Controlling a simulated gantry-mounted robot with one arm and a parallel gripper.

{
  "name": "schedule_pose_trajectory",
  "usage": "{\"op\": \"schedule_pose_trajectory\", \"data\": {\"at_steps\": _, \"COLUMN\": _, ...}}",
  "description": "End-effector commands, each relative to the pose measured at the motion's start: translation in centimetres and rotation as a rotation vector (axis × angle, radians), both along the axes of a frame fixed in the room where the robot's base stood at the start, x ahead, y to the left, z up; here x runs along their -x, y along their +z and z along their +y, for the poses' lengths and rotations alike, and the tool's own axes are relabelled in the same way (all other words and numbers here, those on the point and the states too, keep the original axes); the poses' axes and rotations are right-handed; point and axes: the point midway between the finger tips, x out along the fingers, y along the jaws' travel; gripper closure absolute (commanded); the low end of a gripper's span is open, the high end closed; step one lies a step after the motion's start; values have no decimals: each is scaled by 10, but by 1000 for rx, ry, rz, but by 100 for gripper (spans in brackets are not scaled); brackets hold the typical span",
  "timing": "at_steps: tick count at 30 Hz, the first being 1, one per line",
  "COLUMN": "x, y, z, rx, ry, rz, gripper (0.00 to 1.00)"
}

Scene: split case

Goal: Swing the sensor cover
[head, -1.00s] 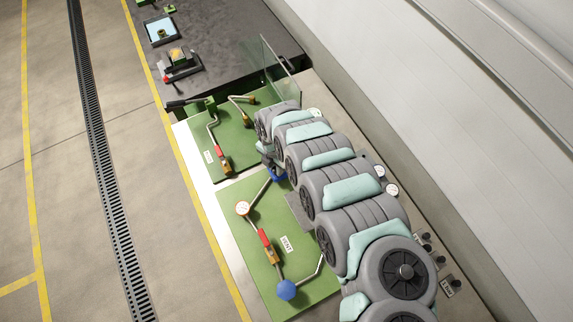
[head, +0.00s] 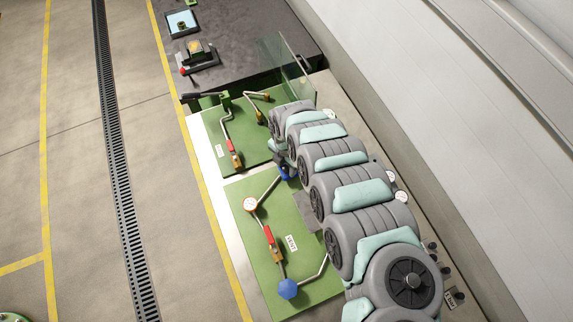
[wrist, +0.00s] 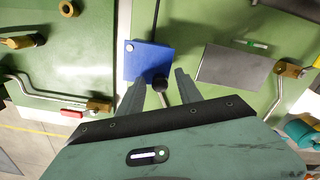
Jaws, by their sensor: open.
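A blue plate (wrist: 148,62) with a round pale fastener at its left corner lies ahead of my gripper in the wrist view; it looks like the sensor cover. A black ball knob (wrist: 159,85) on a short metal stem is at its near edge. My gripper (wrist: 159,76) is open, with one finger on each side of the knob; I cannot tell whether either finger touches it. In the head view the blue plate (head: 287,174) shows only in part, below my gripper (head: 283,159), and my arm hides much around it. What lies under the plate is hidden.
A grey plate (wrist: 235,65) lies right of the blue one. Green panels (head: 250,225) carry pipes, a red-handled valve (head: 268,237), a gauge (head: 250,204) and a blue ball (head: 289,289). A clear upright screen (head: 292,62) stands at the back. The floor at left is open.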

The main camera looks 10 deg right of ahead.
Motion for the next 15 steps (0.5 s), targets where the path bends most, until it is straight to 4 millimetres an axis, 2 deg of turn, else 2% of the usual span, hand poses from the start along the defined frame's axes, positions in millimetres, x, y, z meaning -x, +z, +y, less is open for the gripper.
{"op": "schedule_pose_trajectory", "data": {"at_steps": 4, "x": -1, "y": 7, "z": -1, "rx": 1, "ry": 0, "rz": -2, "gripper": 58}}
{"op": "schedule_pose_trajectory", "data": {"at_steps": 8, "x": -2, "y": 25, "z": -3, "rx": 5, "ry": 0, "rz": -5, "gripper": 58}}
{"op": "schedule_pose_trajectory", "data": {"at_steps": 15, "x": -2, "y": 75, "z": -4, "rx": 5, "ry": -1, "rz": -5, "gripper": 58}}
